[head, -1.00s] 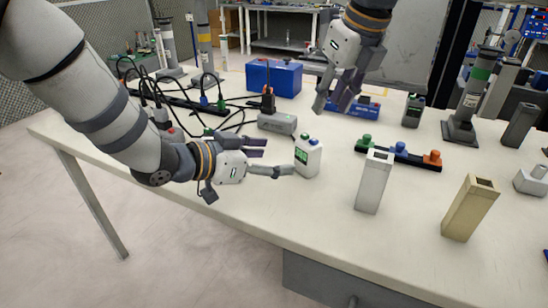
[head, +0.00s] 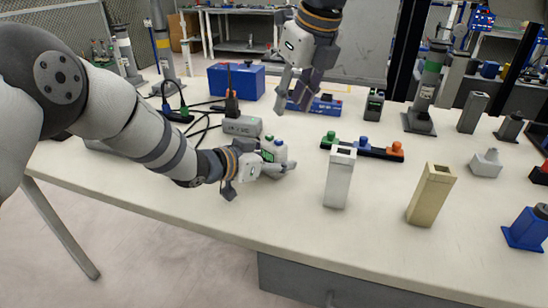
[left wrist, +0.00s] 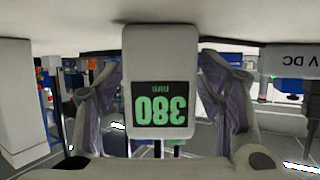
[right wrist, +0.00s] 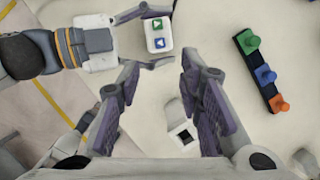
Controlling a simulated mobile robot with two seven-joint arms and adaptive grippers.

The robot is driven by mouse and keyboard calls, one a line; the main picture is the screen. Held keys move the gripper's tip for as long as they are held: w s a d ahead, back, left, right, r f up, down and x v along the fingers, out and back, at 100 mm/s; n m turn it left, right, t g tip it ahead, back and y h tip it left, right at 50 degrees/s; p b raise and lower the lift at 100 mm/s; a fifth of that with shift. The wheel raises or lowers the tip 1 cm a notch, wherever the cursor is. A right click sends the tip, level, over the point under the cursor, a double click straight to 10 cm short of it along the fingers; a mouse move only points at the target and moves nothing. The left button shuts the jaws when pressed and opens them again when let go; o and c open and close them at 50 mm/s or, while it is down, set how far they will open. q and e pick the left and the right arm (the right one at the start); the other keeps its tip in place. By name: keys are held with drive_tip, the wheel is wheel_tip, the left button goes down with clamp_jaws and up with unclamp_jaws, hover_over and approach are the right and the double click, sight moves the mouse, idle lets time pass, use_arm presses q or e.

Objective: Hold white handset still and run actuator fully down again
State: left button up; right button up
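The white handset (head: 279,152) stands upright on the table. The left wrist view shows its green "380" display (left wrist: 160,104) upside down; the right wrist view shows green and blue arrow buttons on its top (right wrist: 158,31). My left gripper (head: 270,163) has its fingers on either side of the handset, seemingly with small gaps. My right gripper (head: 292,98) is open and empty above the table, behind and right of the handset; its spread fingers show in the right wrist view (right wrist: 160,80). A grey column with a green band (head: 430,80) stands at the back right; whether it is the actuator is unclear.
A grey box (head: 242,126) is just behind the handset, with cables and a blue case (head: 236,82) beyond. A three-button strip (head: 362,149), a white block (head: 339,180) and a tan block (head: 431,195) stand to the right. The front table strip is clear.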

use_arm(q)
drive_tip(key=c, duration=0.9)
use_arm(e)
clamp_jaws()
idle(0.4)
drive_tip(key=w+m+t+y, duration=0.1)
drive_tip(key=m, duration=0.1)
drive_tip(key=w+a+r+m+t+y, duration=0.1)
drive_tip(key=m+y, duration=0.1)
drive_tip(key=w+r+m+t+y, duration=0.1)
drive_tip(key=w+m, duration=0.1)
drive_tip(key=shift+a+r+m+y, duration=0.15)
drive_tip(key=shift+a+m+y, duration=0.15)
drive_tip(key=shift+m, duration=0.1)
